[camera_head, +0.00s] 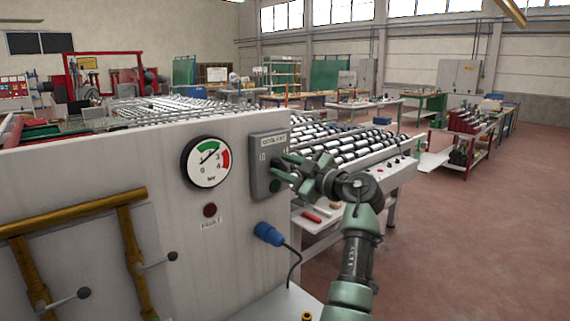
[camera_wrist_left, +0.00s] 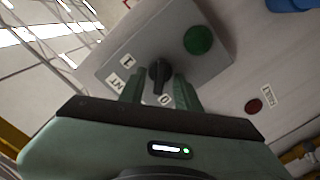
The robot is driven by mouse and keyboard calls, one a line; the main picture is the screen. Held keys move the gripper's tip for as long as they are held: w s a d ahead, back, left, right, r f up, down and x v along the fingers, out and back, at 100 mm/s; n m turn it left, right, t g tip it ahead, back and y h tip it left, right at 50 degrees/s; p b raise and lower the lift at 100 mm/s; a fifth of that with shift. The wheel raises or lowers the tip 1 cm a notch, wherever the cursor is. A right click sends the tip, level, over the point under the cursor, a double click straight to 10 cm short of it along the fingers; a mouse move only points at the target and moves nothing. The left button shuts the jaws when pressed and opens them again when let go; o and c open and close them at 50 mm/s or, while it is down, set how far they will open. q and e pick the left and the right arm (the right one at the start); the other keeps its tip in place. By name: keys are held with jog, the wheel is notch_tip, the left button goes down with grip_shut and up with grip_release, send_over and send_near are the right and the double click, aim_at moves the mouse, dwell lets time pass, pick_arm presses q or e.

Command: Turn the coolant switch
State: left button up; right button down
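The coolant switch box is a grey box (camera_head: 262,150) on the side of the pale machine panel, with a label at its top. In the left wrist view the black switch knob (camera_wrist_left: 158,74) sits on this box, with white labels and a round green button (camera_wrist_left: 198,40) beside it. My left gripper (camera_head: 282,174) is at the box and covers the knob in the head view. In the left wrist view its two green fingers (camera_wrist_left: 160,86) stand apart on either side of the knob, with small gaps visible. Whether a fingertip touches it I cannot tell. My right gripper is not in view.
A pressure gauge (camera_head: 207,162), a dark red button (camera_head: 210,210) and a blue plug (camera_head: 268,234) with a cable are on the panel near the box. Brass pipes (camera_head: 75,208) with levers stand out at left. A roller table (camera_head: 360,145) lies behind; open floor is right.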

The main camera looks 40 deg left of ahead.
pick_arm(q)
jog(key=shift+d, duration=0.15)
grip_shut()
jog(key=shift+m+b, duration=1.05)
jog(key=shift+m, duration=0.25)
jog(key=m+b, duration=0.1)
jog(key=m, duration=0.2)
jog(key=shift+w+r+m, duration=0.1)
jog(key=shift+m, duration=0.2)
jog(key=m, duration=0.4)
jog(key=m+p, duration=0.1)
jog(key=m, duration=0.4)
jog(key=shift+w+r, duration=0.15)
jog(key=shift+m, duration=0.5)
